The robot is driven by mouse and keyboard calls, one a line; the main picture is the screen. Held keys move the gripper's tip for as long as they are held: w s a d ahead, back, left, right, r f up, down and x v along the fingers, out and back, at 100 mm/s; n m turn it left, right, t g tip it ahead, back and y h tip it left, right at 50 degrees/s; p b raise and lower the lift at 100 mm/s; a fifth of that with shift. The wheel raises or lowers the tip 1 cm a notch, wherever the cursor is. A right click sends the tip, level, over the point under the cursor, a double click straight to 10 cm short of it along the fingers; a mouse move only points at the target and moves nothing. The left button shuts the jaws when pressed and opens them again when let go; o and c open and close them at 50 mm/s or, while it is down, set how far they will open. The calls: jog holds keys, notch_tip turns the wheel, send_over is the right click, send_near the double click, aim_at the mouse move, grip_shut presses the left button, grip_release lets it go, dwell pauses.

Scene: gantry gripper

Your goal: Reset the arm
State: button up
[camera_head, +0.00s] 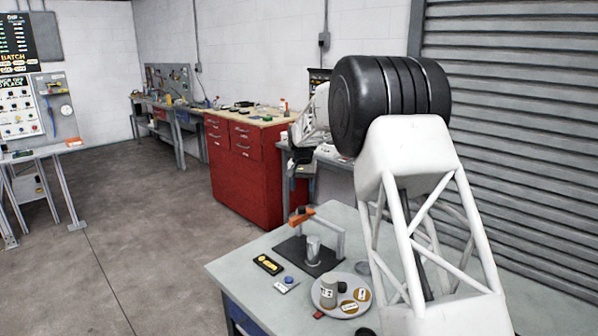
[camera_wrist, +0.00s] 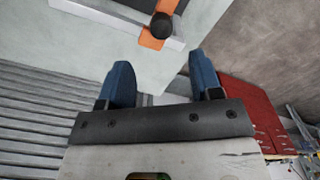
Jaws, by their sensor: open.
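My gripper (camera_wrist: 159,60) shows in the wrist view as two blue fingers spread apart, with nothing between them. Beyond the fingers, the wrist view shows the grey bar with an orange piece (camera_wrist: 152,40) and a dark round part over the pale table. In the head view my white lattice arm link and black joint fill the right side. The gripper itself cannot be made out clearly there. A small gantry (camera_head: 336,236) with an orange piece (camera_head: 300,216) stands on a black base on the table, and a metal cylinder (camera_head: 313,250) stands under it.
The grey table (camera_head: 240,270) also bears a black box with yellow marks (camera_head: 268,264), a blue button (camera_head: 288,280) and a round tray (camera_head: 318,303) with a cup (camera_head: 328,292) and discs. A red cabinet (camera_head: 240,185) and shutter (camera_head: 520,130) stand behind. Floor at left is open.

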jog(key=s+d+r, duration=0.4)
jog(key=s+r, duration=0.1)
jog(key=s, duration=0.6)
jog(key=s+d+r+n+t, duration=0.1)
jog(key=s+d+r, duration=0.35)
jog(key=s, duration=0.65)
jog(key=s+d+r, duration=0.3)
jog(key=s+r, duration=0.2)
jog(key=s, duration=0.6)
jog(key=s+d+f, duration=0.1)
jog(key=s+f, duration=0.1)
jog(key=s, duration=1)
jog(key=s+d+f+t, duration=0.1)
jog(key=s+d+f, duration=0.1)
jog(key=s, duration=0.9)
jog(key=s+d+f+n, duration=0.1)
jog(key=s+f, duration=0.3)
jog(key=s, duration=0.8)
jog(key=shift+s+d+t, duration=0.3)
jog(key=shift+s+d, duration=0.05)
jog(key=shift+d, duration=0.4)
